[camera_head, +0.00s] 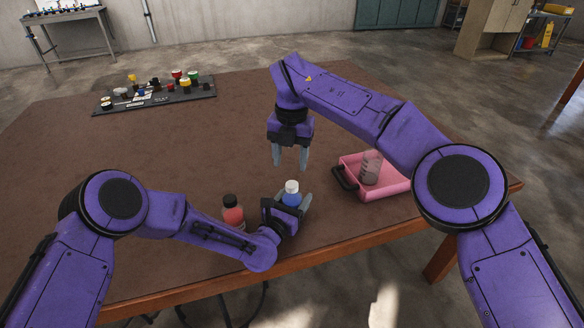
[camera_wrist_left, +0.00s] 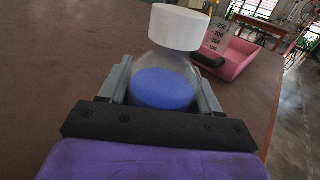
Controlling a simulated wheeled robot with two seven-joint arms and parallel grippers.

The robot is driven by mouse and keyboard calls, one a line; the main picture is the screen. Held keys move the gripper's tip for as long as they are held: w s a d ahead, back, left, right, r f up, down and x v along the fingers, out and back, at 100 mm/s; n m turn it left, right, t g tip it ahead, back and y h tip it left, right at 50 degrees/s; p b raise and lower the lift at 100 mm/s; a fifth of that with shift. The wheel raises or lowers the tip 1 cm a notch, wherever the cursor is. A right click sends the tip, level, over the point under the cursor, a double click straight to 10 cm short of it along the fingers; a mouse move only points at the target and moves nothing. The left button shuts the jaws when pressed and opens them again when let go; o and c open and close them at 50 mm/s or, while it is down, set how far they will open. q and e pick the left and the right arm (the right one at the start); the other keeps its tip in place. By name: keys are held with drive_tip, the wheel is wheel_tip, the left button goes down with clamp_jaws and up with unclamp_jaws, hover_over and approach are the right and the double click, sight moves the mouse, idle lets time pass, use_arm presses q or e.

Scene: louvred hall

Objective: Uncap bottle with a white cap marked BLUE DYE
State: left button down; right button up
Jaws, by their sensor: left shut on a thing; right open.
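A clear bottle of blue liquid (camera_head: 292,199) with a white cap (camera_head: 292,186) stands upright near the table's front edge; no label reading BLUE DYE is legible. My left gripper (camera_head: 294,206) is shut on this bottle's body. In the left wrist view the bottle (camera_wrist_left: 165,86) sits between the fingers, with its white cap (camera_wrist_left: 178,27) on top. My right gripper (camera_head: 290,158) is open and empty, pointing down above the table, a little behind and above the cap.
A bottle of red liquid with a black cap (camera_head: 233,214) stands left of the left gripper. A pink tray (camera_head: 392,187) holding a clear graduated container (camera_head: 370,167) is at the right. A dark board (camera_head: 185,94) with several small coloured items lies at the back left. The table's middle is clear.

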sight(292, 184)
drive_tip(key=m, duration=0.6)
drive_tip(key=shift+r, duration=0.1)
drive_tip(key=m, duration=0.3)
drive_tip(key=shift+m, duration=0.3)
drive_tip(key=m, duration=0.6)
drive_tip(key=shift+d, duration=0.2)
drive_tip(key=shift+m, duration=0.3)
wheel_tip(292, 184, down, 8)
drive_tip(key=shift+r, duration=0.1)
drive_tip(key=shift+c, duration=0.3)
